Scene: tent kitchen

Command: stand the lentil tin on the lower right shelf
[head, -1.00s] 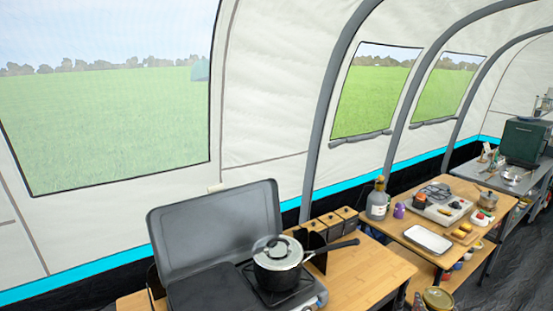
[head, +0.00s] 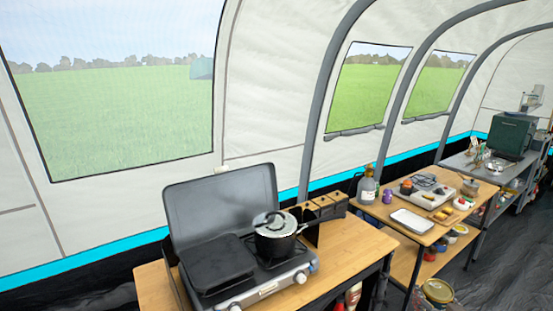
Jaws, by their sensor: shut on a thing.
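My gripper is not in this view, and neither is anything it may hold. No tin that I can identify as the lentil tin shows. A round container with a gold-coloured top (head: 438,290) stands low at the bottom edge, in front of the right-hand wooden table; I cannot tell what it is. A lower wooden shelf (head: 404,262) shows under that table, partly hidden by the tabletop and legs. Several bowls or jars, red, blue and yellow, stand toward its right end.
A grey camp stove (head: 258,289) with a raised lid and a black pot (head: 275,245) stands on the near wooden table. A white tray (head: 412,221), a jug (head: 367,190) and small items occupy the right tabletop (head: 385,212). Dark floor lies to the right.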

